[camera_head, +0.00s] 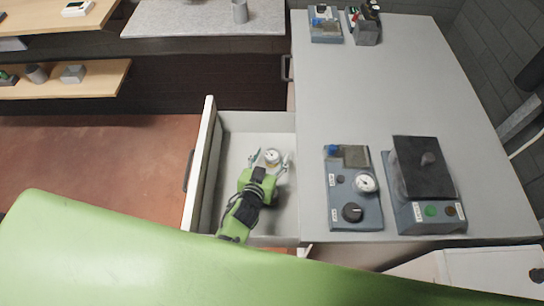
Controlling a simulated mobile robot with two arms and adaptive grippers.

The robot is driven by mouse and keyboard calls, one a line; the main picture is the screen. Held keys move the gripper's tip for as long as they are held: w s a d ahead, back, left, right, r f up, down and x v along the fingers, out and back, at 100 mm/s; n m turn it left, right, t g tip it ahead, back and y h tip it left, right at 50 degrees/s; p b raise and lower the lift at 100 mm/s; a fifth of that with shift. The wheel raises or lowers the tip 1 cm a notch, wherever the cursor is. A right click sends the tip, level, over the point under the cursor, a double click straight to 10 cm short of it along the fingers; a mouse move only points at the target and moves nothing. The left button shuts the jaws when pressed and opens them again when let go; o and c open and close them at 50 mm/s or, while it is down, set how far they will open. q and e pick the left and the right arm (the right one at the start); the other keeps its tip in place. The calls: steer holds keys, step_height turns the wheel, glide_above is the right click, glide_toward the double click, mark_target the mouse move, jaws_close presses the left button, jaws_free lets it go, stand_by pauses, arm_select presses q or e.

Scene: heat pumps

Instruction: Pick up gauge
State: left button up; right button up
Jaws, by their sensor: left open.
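A small round gauge (271,156) with a white face lies in the open drawer (231,121). My left gripper (270,161) reaches down into the drawer, its two fingers apart on either side of the gauge. I cannot tell whether the fingers touch it. Another white-faced gauge (365,183) is mounted on a grey-blue panel (339,213) on the counter to the right. My right gripper is not in view.
The grey counter (400,85) carries a dark-topped box (424,168) and small devices (325,25) at its far end. The drawer front (201,165) stands out to the left. Wooden shelves (95,80) stand at the far left.

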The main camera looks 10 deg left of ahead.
arm_select(q)
steer(key=c, duration=1.4)
steer(key=shift+o, duration=0.2)
steer(key=shift+r, duration=0.2)
